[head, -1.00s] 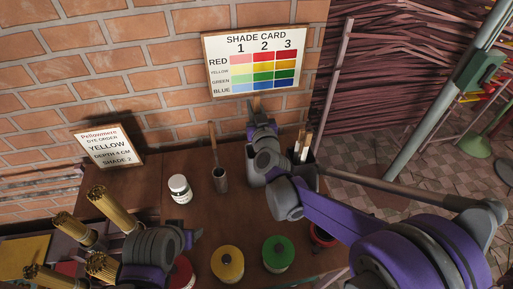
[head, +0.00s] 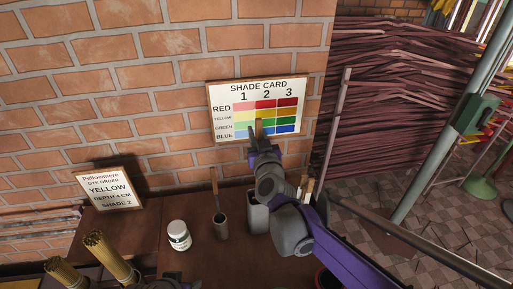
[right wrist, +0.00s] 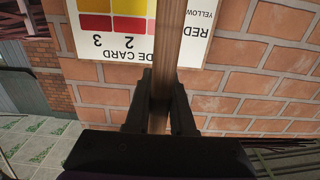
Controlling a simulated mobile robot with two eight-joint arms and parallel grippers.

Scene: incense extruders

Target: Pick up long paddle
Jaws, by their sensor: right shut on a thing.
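My right gripper (head: 258,143) is shut on a wooden paddle (head: 258,127), above a tall grey container (head: 258,216) on the brown table. The paddle's upper end sticks up past the fingers, in front of the shade card. In the right wrist view the paddle (right wrist: 166,45) runs as a long brown strip between the two dark fingers (right wrist: 160,100). Its lower part is hidden by my gripper and arm, so I cannot tell whether it is clear of the container. My left gripper is not clearly visible.
The shade card (head: 259,108) hangs on the brick wall behind the paddle. Lighter sticks (head: 308,188) show right of my gripper.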

